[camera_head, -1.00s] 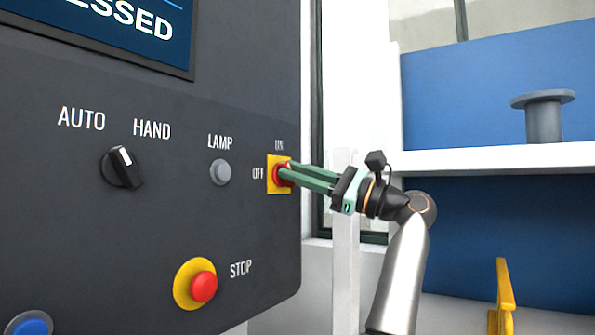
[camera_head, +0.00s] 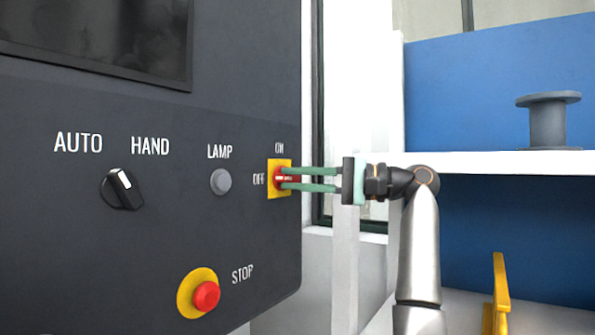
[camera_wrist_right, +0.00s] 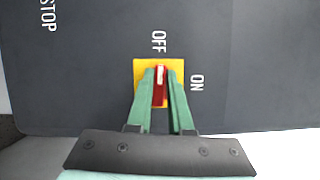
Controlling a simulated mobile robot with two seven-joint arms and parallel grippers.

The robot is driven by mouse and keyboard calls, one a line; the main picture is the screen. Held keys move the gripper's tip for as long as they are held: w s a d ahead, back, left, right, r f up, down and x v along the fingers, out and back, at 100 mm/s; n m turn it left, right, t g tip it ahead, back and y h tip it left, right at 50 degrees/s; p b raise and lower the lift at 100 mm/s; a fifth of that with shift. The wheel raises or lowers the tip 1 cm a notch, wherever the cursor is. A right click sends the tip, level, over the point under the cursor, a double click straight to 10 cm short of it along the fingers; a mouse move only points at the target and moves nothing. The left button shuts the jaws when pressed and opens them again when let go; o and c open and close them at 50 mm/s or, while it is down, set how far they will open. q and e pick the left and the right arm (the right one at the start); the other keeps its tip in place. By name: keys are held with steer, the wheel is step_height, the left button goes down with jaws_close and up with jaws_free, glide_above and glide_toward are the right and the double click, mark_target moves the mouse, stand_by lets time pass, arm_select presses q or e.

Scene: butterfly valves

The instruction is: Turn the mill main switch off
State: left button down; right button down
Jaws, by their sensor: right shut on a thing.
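The main switch is a red rotary knob (camera_head: 284,178) on a yellow square plate (camera_head: 273,190) at the panel's right edge, with ON above it and OFF to its left. My right gripper (camera_head: 283,179) is shut on the red knob, its two green fingers on either side of it. In the right wrist view the red knob (camera_wrist_right: 160,92) sits between the fingers, and its white mark points toward the OFF label (camera_wrist_right: 158,42). The ON label (camera_wrist_right: 196,83) is to the side. My left gripper is not in view.
The dark panel also carries an AUTO/HAND selector (camera_head: 122,189), a grey LAMP button (camera_head: 221,181) and a red STOP button (camera_head: 206,296). The screen (camera_head: 110,35) is dark. A white shelf (camera_head: 500,162) with a grey spool (camera_head: 549,120) stands at the right.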

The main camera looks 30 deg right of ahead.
steer(key=shift+n, duration=0.6)
steer(key=c, duration=0.8)
jaws_free()
steer(key=shift+d, duration=0.1)
steer(key=shift+s+d, duration=0.2)
steer(key=shift+s, duration=0.05)
steer(key=b+v, duration=0.2)
steer(key=v, duration=0.9)
steer(key=shift+s+d+r, duration=0.25)
steer(key=shift+s, duration=0.05)
